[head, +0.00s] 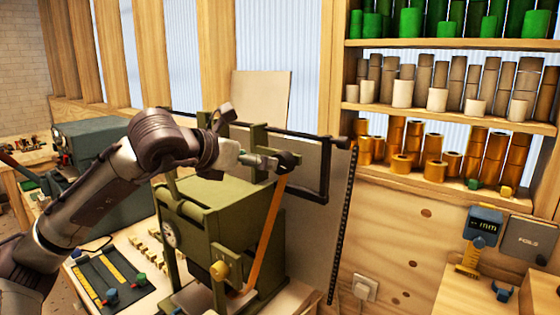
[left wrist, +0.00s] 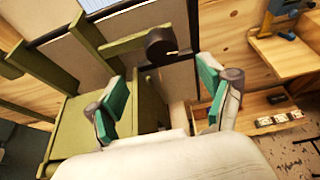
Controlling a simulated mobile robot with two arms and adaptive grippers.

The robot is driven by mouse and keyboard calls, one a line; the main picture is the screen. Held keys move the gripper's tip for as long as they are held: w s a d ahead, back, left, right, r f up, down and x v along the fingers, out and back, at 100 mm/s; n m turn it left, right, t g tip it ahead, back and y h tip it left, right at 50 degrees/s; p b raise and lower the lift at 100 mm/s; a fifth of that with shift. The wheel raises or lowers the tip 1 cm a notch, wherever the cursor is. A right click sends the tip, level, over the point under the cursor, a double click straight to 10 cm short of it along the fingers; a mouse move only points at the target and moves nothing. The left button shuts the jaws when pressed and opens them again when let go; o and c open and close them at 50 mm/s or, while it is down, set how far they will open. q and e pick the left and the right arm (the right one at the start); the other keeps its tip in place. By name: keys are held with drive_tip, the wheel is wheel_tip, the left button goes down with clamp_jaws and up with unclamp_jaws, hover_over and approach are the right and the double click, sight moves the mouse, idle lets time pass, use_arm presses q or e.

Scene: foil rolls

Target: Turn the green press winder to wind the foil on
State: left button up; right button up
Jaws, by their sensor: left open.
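The olive-green press (head: 235,215) stands on the bench in the middle of the head view; its green body also shows in the left wrist view (left wrist: 95,130). Its winder has a dark round hub (head: 287,160) at the top, with an orange foil strip (head: 265,240) running down from it. In the left wrist view the dark hub (left wrist: 160,42) lies just beyond my fingertips. My left gripper (head: 243,156) is open, its green-padded fingers (left wrist: 160,80) apart with nothing between them. In the head view it is close to the hub; contact is not clear. My right gripper is not in view.
A dark bar (head: 325,180) runs across behind the winder and bends down at right. Shelves (head: 450,180) with green, brown and gold rolls fill the right. A grey-green box machine (head: 95,145) stands at left. A mat with tools (head: 110,285) lies in front.

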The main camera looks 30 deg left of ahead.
sight(281, 174)
use_arm(q)
drive_tip(key=p+x, duration=0.3)
drive_tip(key=x, duration=0.6)
drive_tip(key=shift+w+d, duration=0.2)
drive_tip(key=shift+w, duration=0.05)
drive_tip(key=shift+f, duration=0.1)
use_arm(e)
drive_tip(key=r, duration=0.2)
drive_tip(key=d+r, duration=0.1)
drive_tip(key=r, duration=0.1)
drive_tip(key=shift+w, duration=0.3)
use_arm(q)
drive_tip(key=c, duration=1.2)
drive_tip(key=m+y+b, duration=0.1)
drive_tip(key=m+b, duration=0.1)
drive_tip(key=b, duration=0.1)
drive_tip(key=shift+f, duration=0.15)
drive_tip(key=shift+m+y, duration=0.4)
drive_tip(key=shift+y, duration=0.1)
drive_tip(key=shift+r, duration=0.25)
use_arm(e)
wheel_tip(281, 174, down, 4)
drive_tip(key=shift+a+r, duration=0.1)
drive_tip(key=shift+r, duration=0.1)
